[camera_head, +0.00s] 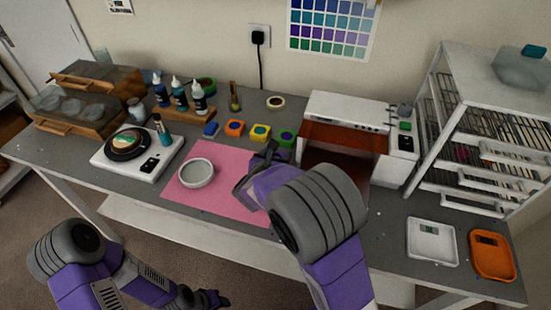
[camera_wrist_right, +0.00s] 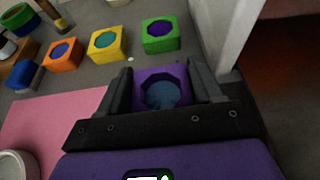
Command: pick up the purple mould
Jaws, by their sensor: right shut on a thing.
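The purple mould (camera_wrist_right: 160,76) is a small purple block with a bluish round hollow. In the right wrist view it sits between the two fingers of my right gripper (camera_wrist_right: 160,92), which is shut on it. In the head view my right gripper (camera_head: 268,158) is over the right part of the pink mat, in front of the green mould, and the purple mould is hidden or too small to make out. My left gripper (camera_head: 214,299) is low at the bottom edge, away from the table top; its jaws are too small to read.
Blue (camera_head: 211,129), orange (camera_head: 234,127), yellow (camera_head: 260,132) and green (camera_head: 285,138) moulds stand in a row behind the pink mat (camera_head: 222,205). A white-framed oven (camera_head: 343,112) stands close on the right.

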